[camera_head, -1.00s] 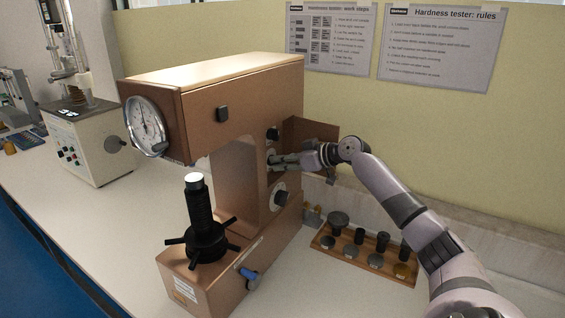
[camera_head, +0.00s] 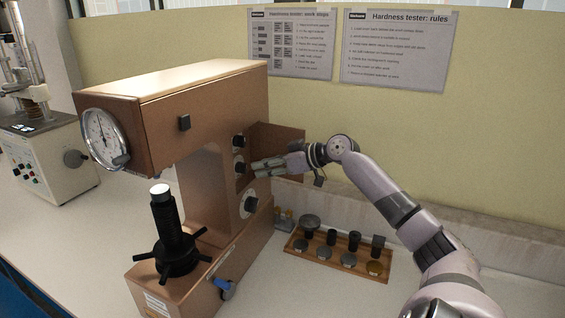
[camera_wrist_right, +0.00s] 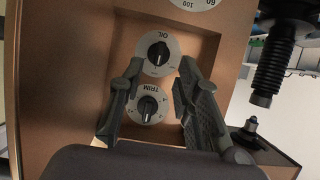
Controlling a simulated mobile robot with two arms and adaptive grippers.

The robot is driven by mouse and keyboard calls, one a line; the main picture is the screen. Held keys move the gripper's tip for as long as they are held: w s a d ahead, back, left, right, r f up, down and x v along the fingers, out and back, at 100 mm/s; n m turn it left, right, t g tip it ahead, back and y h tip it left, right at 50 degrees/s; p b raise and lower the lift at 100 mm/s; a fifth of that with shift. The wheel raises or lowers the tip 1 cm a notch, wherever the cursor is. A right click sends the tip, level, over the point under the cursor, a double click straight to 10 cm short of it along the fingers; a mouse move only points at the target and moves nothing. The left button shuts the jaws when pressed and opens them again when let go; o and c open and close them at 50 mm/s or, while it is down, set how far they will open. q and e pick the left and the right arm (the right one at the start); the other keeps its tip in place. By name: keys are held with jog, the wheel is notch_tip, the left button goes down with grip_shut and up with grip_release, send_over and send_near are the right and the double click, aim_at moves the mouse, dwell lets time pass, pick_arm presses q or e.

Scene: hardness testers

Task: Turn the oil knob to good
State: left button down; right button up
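The oil knob (camera_wrist_right: 159,52) is a round black knob on a pale dial marked OIL, which appears upside down in the right wrist view. In the head view it appears to be the middle knob (camera_head: 239,168) on the side of the brown hardness tester (camera_head: 215,95). My right gripper (camera_head: 257,167) is just to the right of it. In the wrist view the right gripper (camera_wrist_right: 161,72) is open and empty, with the oil knob between and just beyond its fingertips. The dial's position words are too small to read. My left gripper is not in view.
The TRIM knob (camera_wrist_right: 147,106) sits close by, between the fingers in the wrist view. A larger numbered dial (camera_head: 249,204) is lower on the tester. An open brown door (camera_head: 278,145) stands behind the gripper. A wooden rack (camera_head: 350,265) of small parts is at right.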

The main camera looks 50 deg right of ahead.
jog(key=shift+v, duration=2.9)
